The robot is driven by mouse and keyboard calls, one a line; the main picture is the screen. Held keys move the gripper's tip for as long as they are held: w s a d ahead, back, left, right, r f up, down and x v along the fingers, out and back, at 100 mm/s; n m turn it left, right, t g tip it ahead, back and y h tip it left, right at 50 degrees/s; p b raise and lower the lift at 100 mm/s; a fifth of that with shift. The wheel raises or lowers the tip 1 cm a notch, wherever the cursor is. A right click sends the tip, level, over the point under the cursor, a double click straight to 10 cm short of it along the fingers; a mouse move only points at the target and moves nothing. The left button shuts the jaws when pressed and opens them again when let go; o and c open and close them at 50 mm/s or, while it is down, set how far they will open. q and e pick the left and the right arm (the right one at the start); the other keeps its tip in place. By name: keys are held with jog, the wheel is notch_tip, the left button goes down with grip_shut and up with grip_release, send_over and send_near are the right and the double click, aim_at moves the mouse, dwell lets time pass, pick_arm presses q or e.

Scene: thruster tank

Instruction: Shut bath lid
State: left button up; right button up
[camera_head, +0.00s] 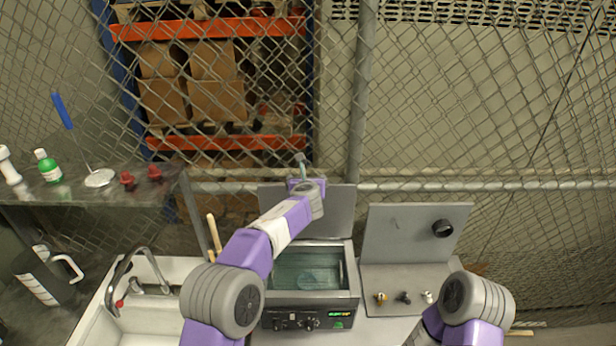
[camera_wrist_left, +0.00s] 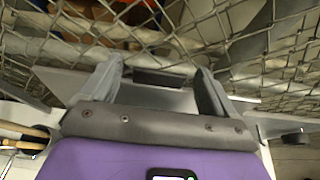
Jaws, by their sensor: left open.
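The bath (camera_head: 352,300) is a grey box with an open basin of clear liquid and a dark front panel with knobs and a green display. Its grey lid (camera_head: 340,212) stands raised, roughly upright, at the back edge. My left arm reaches across the bath and hides part of the lid. My left gripper (camera_head: 301,160) is at the lid's top edge, open. In the left wrist view, the two fingers of the left gripper (camera_wrist_left: 160,85) are spread, with a grey panel, seemingly the lid (camera_wrist_left: 155,100), beyond and between them. Contact cannot be told. My right gripper is out of view.
A white sink with a tap (camera_head: 140,262) lies left of the bath. To the right, a grey board (camera_head: 415,238) stands behind a tray with several small fittings (camera_head: 404,298). A chain-link fence with a rail (camera_head: 420,186) runs close behind. A shelf with bottles (camera_head: 48,168) is at left.

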pick_arm(q)
jog(key=shift+w, duration=0.15)
jog(key=shift+s+r, duration=0.1)
jog(key=shift+s, duration=0.15)
jog(key=shift+w, duration=0.1)
jog(key=c, duration=1.5)
